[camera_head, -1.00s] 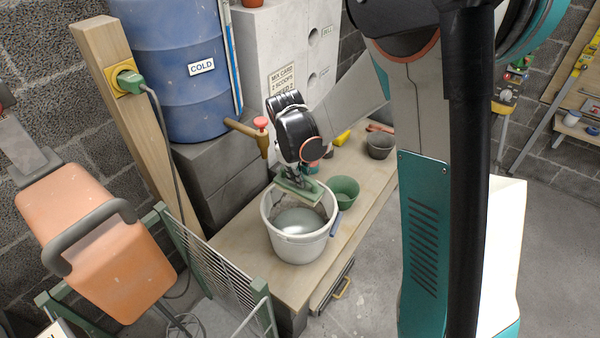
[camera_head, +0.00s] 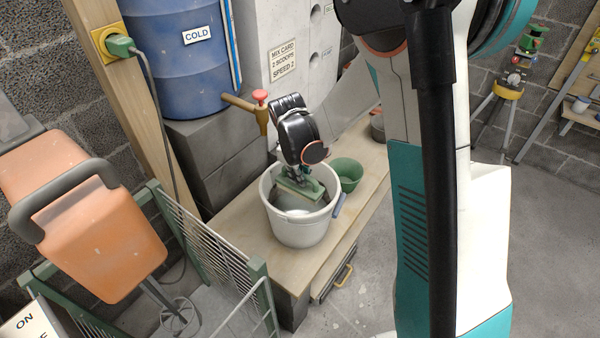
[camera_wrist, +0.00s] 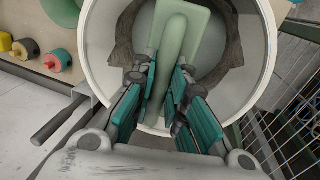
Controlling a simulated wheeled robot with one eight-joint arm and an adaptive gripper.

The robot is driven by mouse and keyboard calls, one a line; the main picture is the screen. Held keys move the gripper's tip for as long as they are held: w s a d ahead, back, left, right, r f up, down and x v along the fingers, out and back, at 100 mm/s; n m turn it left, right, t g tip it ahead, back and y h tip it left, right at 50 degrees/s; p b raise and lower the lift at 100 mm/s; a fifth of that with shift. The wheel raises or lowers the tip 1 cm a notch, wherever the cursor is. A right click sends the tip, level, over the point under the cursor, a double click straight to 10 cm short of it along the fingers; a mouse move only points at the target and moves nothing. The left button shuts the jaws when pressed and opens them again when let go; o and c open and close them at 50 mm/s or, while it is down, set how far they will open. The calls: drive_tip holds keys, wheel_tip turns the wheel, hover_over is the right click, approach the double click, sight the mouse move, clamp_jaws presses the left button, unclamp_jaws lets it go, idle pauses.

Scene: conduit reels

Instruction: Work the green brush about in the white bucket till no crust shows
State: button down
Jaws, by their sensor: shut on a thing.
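The white bucket (camera_head: 298,230) stands on the low wooden bench. My gripper (camera_head: 297,178) is over its mouth, shut on the green brush (camera_head: 300,188), whose block lies level at about the rim. In the wrist view my gripper (camera_wrist: 160,105) has its teal fingers on both sides of the handle of the green brush (camera_wrist: 190,25). Brown-grey crust (camera_wrist: 126,45) with ragged edges shows on the inner wall of the white bucket (camera_wrist: 98,60), on both sides of the brush. The bucket floor is partly hidden by the brush and fingers.
A green tub (camera_head: 346,174) stands close behind the bucket on the bench (camera_head: 240,232). A tap (camera_head: 258,108) juts out beside the blue barrel (camera_head: 175,60). A wire mesh guard (camera_head: 205,245) and an orange mixer (camera_head: 95,230) stand to the left.

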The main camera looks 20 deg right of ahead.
wheel_tip(320, 180, down, 5)
drive_tip(key=b, duration=0.3)
drive_tip(key=shift+f, duration=5.75)
drive_tip(key=shift+a, duration=0.1)
